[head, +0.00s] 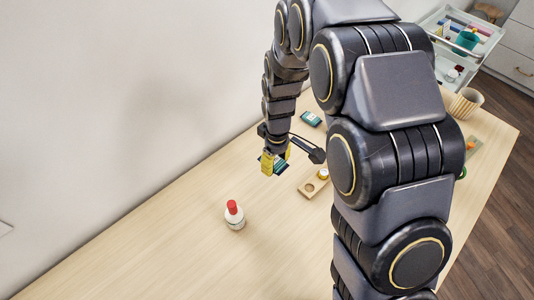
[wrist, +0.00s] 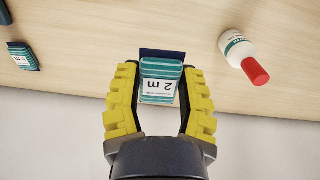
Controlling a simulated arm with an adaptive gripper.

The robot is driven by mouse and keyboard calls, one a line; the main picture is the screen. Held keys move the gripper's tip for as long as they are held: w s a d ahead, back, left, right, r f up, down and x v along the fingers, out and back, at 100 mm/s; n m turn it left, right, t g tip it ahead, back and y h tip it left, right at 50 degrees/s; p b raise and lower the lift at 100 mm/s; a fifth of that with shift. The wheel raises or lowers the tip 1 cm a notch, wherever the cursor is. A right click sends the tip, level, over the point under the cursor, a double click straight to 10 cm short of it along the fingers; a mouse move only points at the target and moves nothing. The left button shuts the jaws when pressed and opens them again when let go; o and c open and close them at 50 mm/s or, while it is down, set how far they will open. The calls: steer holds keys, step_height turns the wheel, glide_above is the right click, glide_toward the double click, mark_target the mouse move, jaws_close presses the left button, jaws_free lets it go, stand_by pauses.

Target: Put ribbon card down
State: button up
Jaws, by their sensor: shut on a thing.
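The ribbon card (wrist: 160,84), teal-striped with a dark navy end and a white label reading "2 m", sits between the yellow fingers of my gripper (wrist: 159,100) in the wrist view. My gripper (head: 275,162) is shut on it. In the head view the card (head: 281,167) shows partly behind the fingers, near the wall side of the table. I cannot tell whether the card touches the tabletop. A second similar dark and teal card (head: 310,118) lies farther back on the table; it also shows at the left of the wrist view (wrist: 24,57).
A white bottle with a red cap (head: 235,216) stands nearer the front. A striped cup (head: 466,103) and a white cart (head: 447,50) are at back right. The front left tabletop (head: 150,250) is clear.

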steer(key=shift+s+r, duration=0.15)
steer(key=shift+s, duration=0.15)
